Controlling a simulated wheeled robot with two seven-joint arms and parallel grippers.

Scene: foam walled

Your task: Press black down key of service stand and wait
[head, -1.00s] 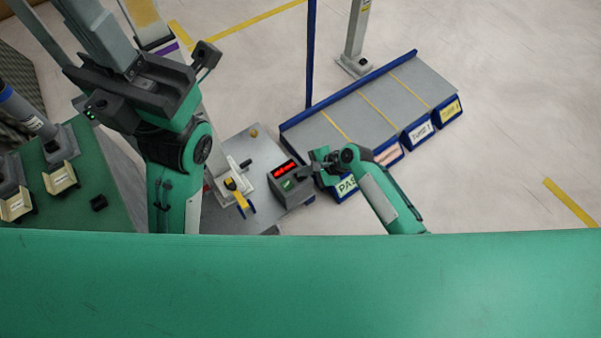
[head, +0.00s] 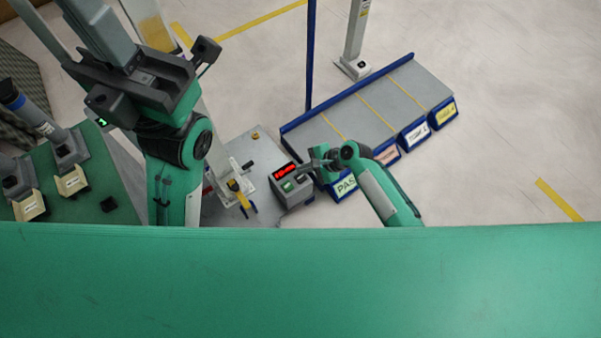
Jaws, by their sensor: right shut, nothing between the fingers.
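I cannot tell for sure which thing is the service stand.
A sloped grey rack (head: 388,98) with blue edges and labelled fronts lies right of the box. A yellow-handled clamp (head: 240,195) is on the grey table. A green bench (head: 95,200) with grey holders is at the left. A green surface (head: 300,280) fills the front. The floor right is clear.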

